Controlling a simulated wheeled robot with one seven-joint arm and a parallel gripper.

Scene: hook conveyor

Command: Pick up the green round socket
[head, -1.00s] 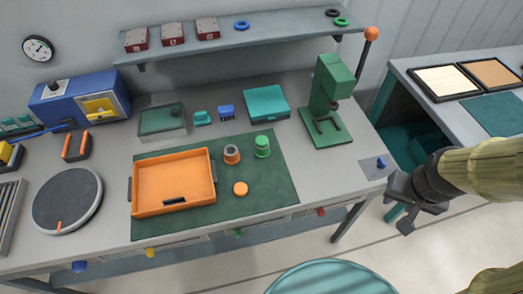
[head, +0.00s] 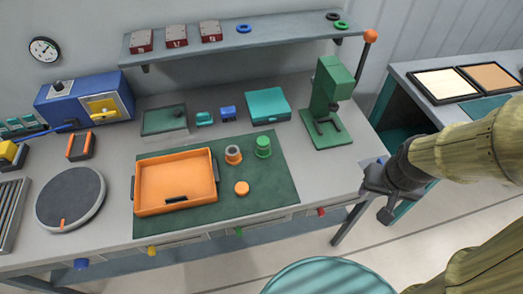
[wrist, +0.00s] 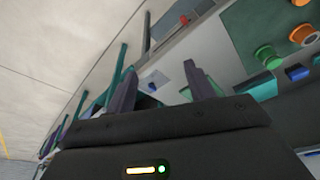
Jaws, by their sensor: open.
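The green round socket (head: 263,147) stands upright on the dark green mat (head: 270,188), right of an orange round piece with a grey top (head: 233,155). It also shows at the upper right of the wrist view (wrist: 268,57). My gripper (head: 376,200) is open and empty, off the right front corner of the bench, well to the right of the socket. In the wrist view, its two fingers (wrist: 160,72) point up the picture with nothing between them.
An orange tray (head: 137,206) and an orange disc (head: 241,188) lie on the mat. A green press (head: 335,95) stands at the bench's right, between my gripper's side and the back. A teal stool (head: 325,279) stands in front. A shelf (head: 260,37) runs above.

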